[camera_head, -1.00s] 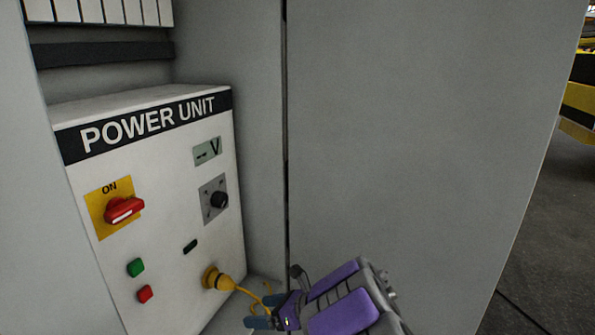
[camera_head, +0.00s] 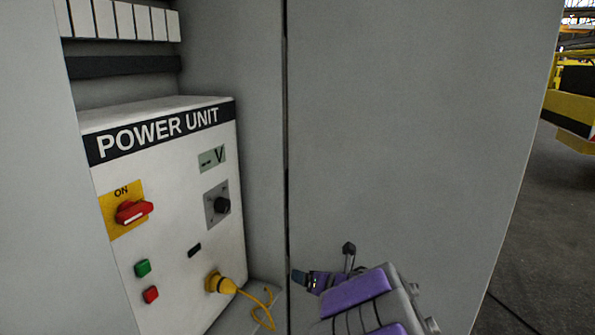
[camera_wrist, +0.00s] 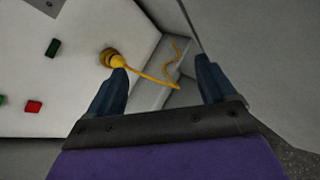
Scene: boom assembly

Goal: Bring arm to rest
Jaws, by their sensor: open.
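My gripper (camera_wrist: 162,88) is open and empty; in the wrist view its two blue fingers stand wide apart. In the head view my purple arm reaches in from the lower right, and my gripper (camera_head: 300,278) is in front of the cabinet, right of the power unit (camera_head: 170,215). A yellow plug (camera_head: 214,283) sits in the lower front of the unit, and its yellow cable (camera_head: 262,308) hangs loose beside it. In the wrist view the plug (camera_wrist: 109,57) is beyond the left finger, apart from it as far as I can tell.
The unit carries a red rotary switch (camera_head: 133,211), a black knob (camera_head: 222,205), a green button (camera_head: 142,268) and a red button (camera_head: 150,294). A grey cabinet panel (camera_head: 410,130) stands close on the right. Open floor (camera_head: 550,230) and yellow machinery (camera_head: 570,110) lie beyond it.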

